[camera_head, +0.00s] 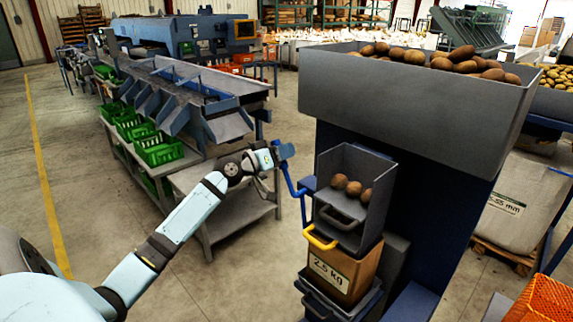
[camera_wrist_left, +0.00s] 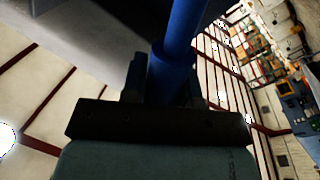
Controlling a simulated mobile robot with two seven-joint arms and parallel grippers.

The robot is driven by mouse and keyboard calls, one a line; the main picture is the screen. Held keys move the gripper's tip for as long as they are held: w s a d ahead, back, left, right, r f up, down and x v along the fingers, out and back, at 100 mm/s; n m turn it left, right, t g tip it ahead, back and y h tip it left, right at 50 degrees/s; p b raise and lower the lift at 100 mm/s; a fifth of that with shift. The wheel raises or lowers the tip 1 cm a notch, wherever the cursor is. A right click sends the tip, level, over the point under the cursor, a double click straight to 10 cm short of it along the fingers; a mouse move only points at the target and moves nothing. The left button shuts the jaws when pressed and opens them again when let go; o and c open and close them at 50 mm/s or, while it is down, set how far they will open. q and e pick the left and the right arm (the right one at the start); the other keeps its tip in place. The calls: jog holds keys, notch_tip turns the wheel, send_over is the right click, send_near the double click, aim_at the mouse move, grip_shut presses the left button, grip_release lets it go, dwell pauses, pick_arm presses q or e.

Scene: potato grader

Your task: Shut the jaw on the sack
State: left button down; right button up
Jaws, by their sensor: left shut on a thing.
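The brown sack (camera_head: 343,284), marked 2.5 kg, hangs upright at the front of the dark blue machine. A yellow bar (camera_head: 320,239) lies along its top front edge; I cannot tell how tightly the jaw grips the sack. A blue lever (camera_head: 290,180) stands up at the left of the machine. My left gripper (camera_head: 281,153) is shut on the lever's upper end. In the left wrist view the blue lever (camera_wrist_left: 186,35) runs up from between the dark fingers (camera_wrist_left: 165,80). My right gripper is not in view.
Above the sack, a grey pan (camera_head: 360,165) holds several potatoes (camera_head: 354,187). A large grey hopper (camera_head: 400,95) of potatoes overhangs it. A grading table (camera_head: 190,85) with green crates (camera_head: 158,150) stands at left. An orange crate (camera_head: 545,298) sits at lower right. Floor between is clear.

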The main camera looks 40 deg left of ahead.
pick_arm(q)
jog(key=shift+w+a+f+n+b, duration=0.1)
jog(key=shift+a+f+n+b, duration=0.15)
jog(key=shift+a+n+b, duration=0.3)
jog(key=shift+a+f+n+b, duration=0.25)
jog(key=shift+a+n+b, duration=0.1)
jog(key=shift+n+b, duration=0.3)
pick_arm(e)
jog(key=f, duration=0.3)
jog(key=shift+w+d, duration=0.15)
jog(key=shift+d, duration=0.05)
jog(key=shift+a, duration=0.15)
pick_arm(q)
jog(key=c, duration=0.9)
grip_release()
jog(key=shift+a, duration=0.15)
jog(key=shift+c, duration=0.2)
jog(key=shift+o, duration=0.3)
jog(key=shift+a+f, duration=0.2)
jog(key=shift+f, duration=0.05)
jog(key=shift+d, duration=0.1)
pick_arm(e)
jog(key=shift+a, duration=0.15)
pick_arm(q)
jog(key=shift+d+r, duration=0.1)
